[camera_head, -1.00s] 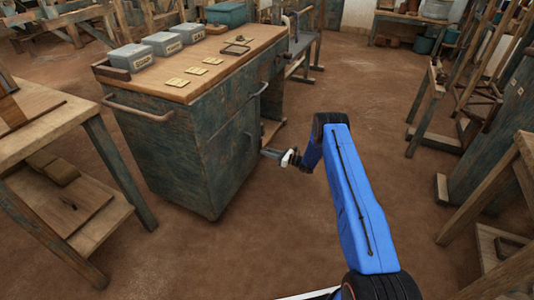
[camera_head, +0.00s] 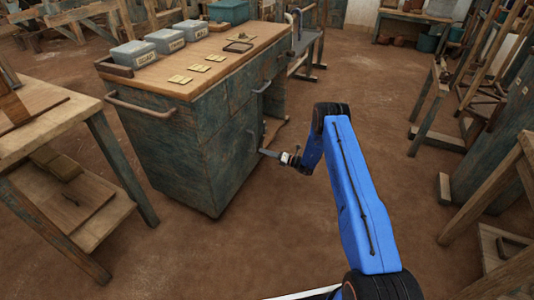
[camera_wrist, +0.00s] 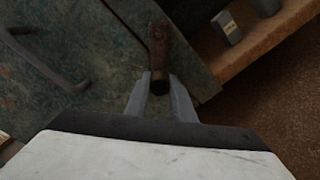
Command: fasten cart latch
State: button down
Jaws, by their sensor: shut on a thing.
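The cart (camera_head: 180,150) is a worn green cabinet with a wooden top, left of my arm in the head view. The latch (camera_wrist: 159,45) is a rusty brown bar, upright in the wrist view against the green cart face. My gripper (camera_wrist: 163,95) is shut on its lower end, with one grey finger on each side. In the head view my gripper (camera_head: 268,153) is at the cart's right side, low down; the latch is too small to make out there. The fingers hide part of the gripped end.
A dark bar handle (camera_wrist: 45,50) is left of the latch. An open shelf (camera_wrist: 262,40) with small boxes lies to the right. Labelled grey boxes (camera_head: 133,54) stand on the cart top. A wooden table (camera_head: 50,120) is at left.

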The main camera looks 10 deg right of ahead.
jog(key=shift+s+a+r+m, duration=0.3)
jog(key=shift+r+m, duration=0.6)
jog(key=shift+m, duration=0.7)
jog(key=shift+s+a+r+m, duration=0.2)
jog(key=shift+r+m, duration=0.65)
jog(key=shift+m, duration=0.75)
jog(key=shift+s+a+r+m, duration=0.3)
jog(key=shift+r+m, duration=0.6)
jog(key=shift+m, duration=0.7)
jog(key=shift+d, duration=0.1)
jog(key=shift+r, duration=0.1)
jog(key=c, duration=1.5)
grip_release()
